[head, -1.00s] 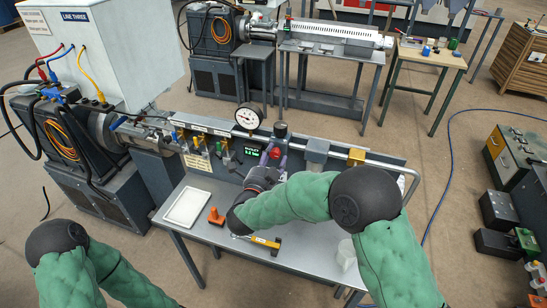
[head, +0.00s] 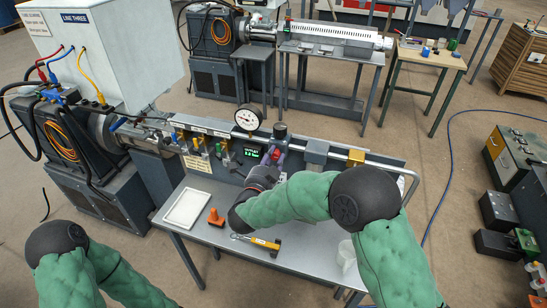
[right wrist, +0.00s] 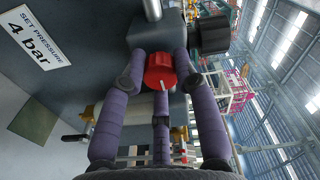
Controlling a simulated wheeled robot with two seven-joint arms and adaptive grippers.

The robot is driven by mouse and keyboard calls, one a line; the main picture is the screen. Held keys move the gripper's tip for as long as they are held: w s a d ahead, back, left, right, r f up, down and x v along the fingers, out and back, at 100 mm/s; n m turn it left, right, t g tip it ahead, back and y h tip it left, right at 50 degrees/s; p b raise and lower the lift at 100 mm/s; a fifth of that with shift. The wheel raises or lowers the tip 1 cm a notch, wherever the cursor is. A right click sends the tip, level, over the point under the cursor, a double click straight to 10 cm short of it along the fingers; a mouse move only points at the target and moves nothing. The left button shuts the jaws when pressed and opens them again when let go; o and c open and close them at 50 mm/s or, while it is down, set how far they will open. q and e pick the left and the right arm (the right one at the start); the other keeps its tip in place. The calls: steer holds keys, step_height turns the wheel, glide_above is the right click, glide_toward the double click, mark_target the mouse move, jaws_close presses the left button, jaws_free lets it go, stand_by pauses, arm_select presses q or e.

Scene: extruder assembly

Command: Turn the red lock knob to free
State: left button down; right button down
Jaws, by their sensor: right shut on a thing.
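The red lock knob (right wrist: 160,70) sits on a grey block on the panel, with a pale line across its face in the right wrist view. My right gripper (right wrist: 160,64) has its purple fingers on both sides of the knob and is shut on it. A third finger reaches up to the knob from below. In the head view the right gripper (head: 278,157) is at the panel, and only a little red of the knob (head: 274,154) shows beside the fingers. My left gripper is outside the view.
A label reading "SET PRESSURE 4 bar" (right wrist: 35,40) is left of the knob. A round gauge (head: 248,118) and a small green display (head: 252,152) are by the panel. A white tray (head: 187,209), an orange part (head: 215,217) and a yellow-handled tool (head: 262,243) lie on the bench.

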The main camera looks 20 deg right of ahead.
steer(key=n+p, duration=0.2)
steer(key=n, duration=0.2)
steer(key=shift+r+n, duration=0.1)
steer(key=shift+n, duration=0.2)
steer(key=n+p, duration=0.3)
steer(key=n, duration=0.1)
steer(key=n+p, duration=0.3)
steer(key=n, duration=0.2)
steer(key=shift+n, duration=0.4)
steer(key=shift+s+f+n+p, duration=0.1)
steer(key=shift+f+n+p, duration=0.1)
steer(key=shift+n+p, duration=0.95)
steer(key=shift+n, duration=0.55)
steer(key=shift+f, duration=0.1)
steer(key=c, duration=1)
jaws_free()
steer(key=shift+o, duration=0.2)
